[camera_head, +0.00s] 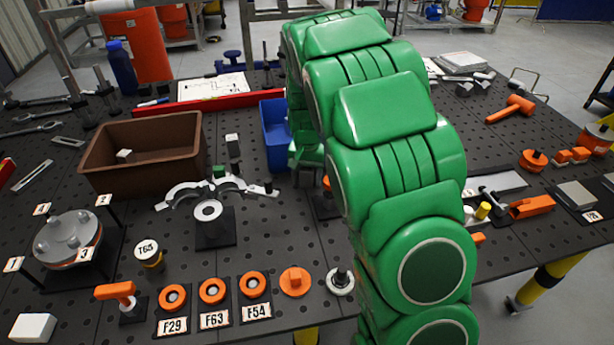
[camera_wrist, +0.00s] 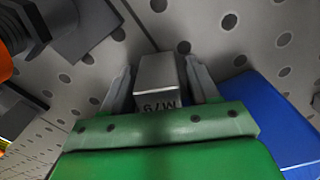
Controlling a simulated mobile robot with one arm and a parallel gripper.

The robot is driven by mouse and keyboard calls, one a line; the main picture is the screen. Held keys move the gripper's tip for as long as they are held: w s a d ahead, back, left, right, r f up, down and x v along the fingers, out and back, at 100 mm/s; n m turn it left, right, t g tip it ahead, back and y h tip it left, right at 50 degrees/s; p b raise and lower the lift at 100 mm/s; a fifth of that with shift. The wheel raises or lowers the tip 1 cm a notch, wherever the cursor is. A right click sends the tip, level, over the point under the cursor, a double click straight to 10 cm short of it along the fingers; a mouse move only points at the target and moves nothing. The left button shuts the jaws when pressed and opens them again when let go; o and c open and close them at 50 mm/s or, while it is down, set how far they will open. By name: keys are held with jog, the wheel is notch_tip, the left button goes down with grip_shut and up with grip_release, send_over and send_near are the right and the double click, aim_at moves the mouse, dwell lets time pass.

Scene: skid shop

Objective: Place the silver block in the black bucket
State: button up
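In the wrist view, a small grey metallic block (camera_wrist: 156,74) with dark characters on its near face sits between the fingers of my gripper (camera_wrist: 160,72). A narrow gap shows beside the block at the right finger, so the gripper looks open around it. In the head view, my gripper (camera_head: 306,160) is partly hidden behind my green arm, next to the blue bin, and the block at it cannot be made out. I cannot make out a black bucket in either view.
A blue bin (camera_head: 270,138) stands beside my gripper; it also shows in the wrist view (camera_wrist: 268,110). A brown bin (camera_head: 190,150) with a small white block (camera_head: 124,155) stands at left. A grey clamp-like part (camera_head: 240,186) and several orange rings lie nearer on the perforated black table.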

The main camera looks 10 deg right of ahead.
grip_shut()
jog(key=shift+r, duration=0.2)
